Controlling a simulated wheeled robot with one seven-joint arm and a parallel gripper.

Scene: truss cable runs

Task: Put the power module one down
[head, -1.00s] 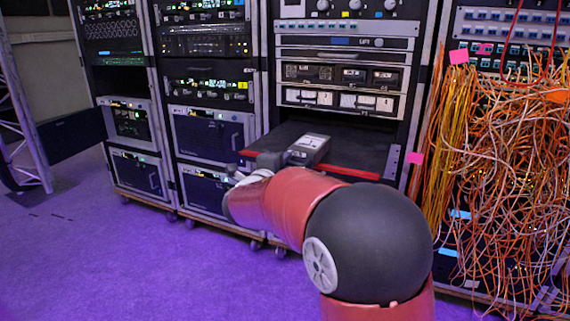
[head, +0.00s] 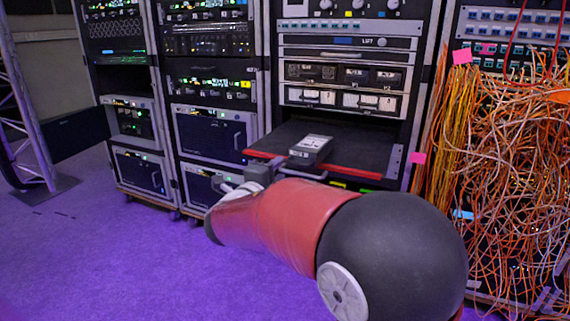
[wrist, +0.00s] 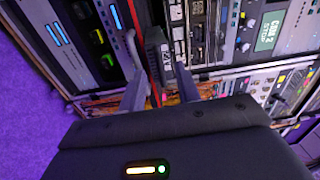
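The power module (head: 312,149), a dark box with a pale label on top, rests on the black shelf (head: 358,147) with a red front edge, in the third rack from the left. My gripper (head: 270,172) is in front of the shelf's front edge, just below and nearer than the module. In the wrist view the two fingers of my gripper (wrist: 158,72) stand apart, with the end of the module (wrist: 157,48) beyond and between them. The fingers look clear of it. The module's far end is hidden in the wrist view.
Rack gear (head: 345,75) stands above the shelf. A thick tangle of orange cables (head: 515,180) hangs at the right, with a pink tag (head: 418,158) near the shelf's right side. Open purple floor (head: 110,250) lies at the left front.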

